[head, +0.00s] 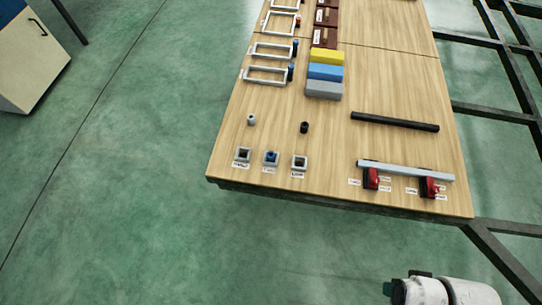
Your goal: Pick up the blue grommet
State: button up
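The blue grommet (271,155) is small and sits in the middle one of three small square holders near the front left of the wooden table. A label lies in front of its holder (270,163). A grey grommet (251,119) and a black grommet (304,127) stand loose on the wood behind the holders. A white part of my arm shows at the bottom right, off the table's front edge and well apart from the blue grommet. I cannot make out my gripper's fingers.
The left holder (243,154) and right holder (300,162) flank the middle one. A grey bar (405,170) rests on red supports at the right, before a black rod (395,121). Coloured blocks (326,72) and white frames stand further back.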

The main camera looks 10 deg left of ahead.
aim_at(270, 155)
jog(key=i+l, duration=0.25)
jog(key=i, duration=0.25)
jog(key=i+l, duration=0.2)
jog(key=i, duration=0.3)
jog(key=i+u, duration=0.1)
jog(key=u, duration=0.3)
jog(key=i+l+u, duration=0.1)
jog(key=u, duration=0.3)
jog(key=i+l+u, duration=0.1)
jog(key=u, duration=0.3)
